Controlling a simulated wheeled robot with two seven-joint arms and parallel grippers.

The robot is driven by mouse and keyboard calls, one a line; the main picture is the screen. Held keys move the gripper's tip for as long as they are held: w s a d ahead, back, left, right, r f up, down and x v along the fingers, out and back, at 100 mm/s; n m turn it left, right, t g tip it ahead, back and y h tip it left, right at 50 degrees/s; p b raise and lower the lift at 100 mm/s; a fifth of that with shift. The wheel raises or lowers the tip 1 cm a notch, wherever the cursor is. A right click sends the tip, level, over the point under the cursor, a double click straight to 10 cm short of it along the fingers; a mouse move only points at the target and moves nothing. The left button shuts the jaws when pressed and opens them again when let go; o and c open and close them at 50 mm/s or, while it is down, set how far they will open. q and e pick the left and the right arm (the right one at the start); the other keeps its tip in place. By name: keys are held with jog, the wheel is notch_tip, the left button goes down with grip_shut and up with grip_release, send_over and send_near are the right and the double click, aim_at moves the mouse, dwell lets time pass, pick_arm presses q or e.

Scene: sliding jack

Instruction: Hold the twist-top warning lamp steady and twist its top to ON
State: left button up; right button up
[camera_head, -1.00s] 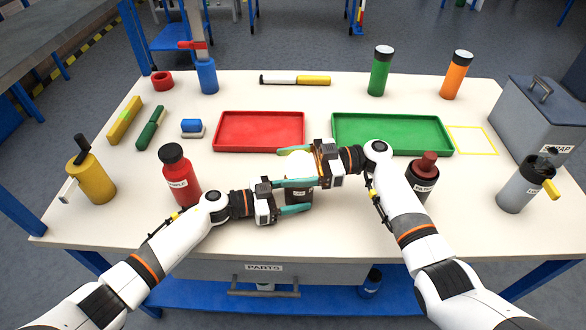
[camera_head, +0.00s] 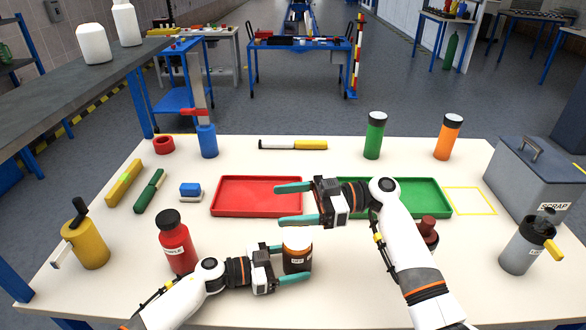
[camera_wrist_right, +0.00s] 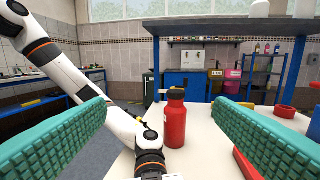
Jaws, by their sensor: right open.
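The warning lamp (camera_head: 297,262) stands upright near the front middle of the table, with a pale top and a dark, labelled body. My left gripper (camera_head: 285,267) is at the lamp's body from the left, one finger on its far side and one on its near side; it looks shut on it. My right gripper (camera_head: 290,204) is open and empty, above and behind the lamp's top and apart from it. The right wrist view shows its two teal fingers wide apart with no lamp between them. The ON marking is too small to read.
A red bottle (camera_head: 175,244) stands left of my left gripper and also shows in the right wrist view (camera_wrist_right: 175,118). A red tray (camera_head: 257,208) and a green tray (camera_head: 440,205) lie behind. A dark container with a red-brown top (camera_head: 428,228) is partly hidden by my right arm.

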pick_arm(q)
jog(key=o, duration=0.3)
jog(key=shift+a, duration=0.15)
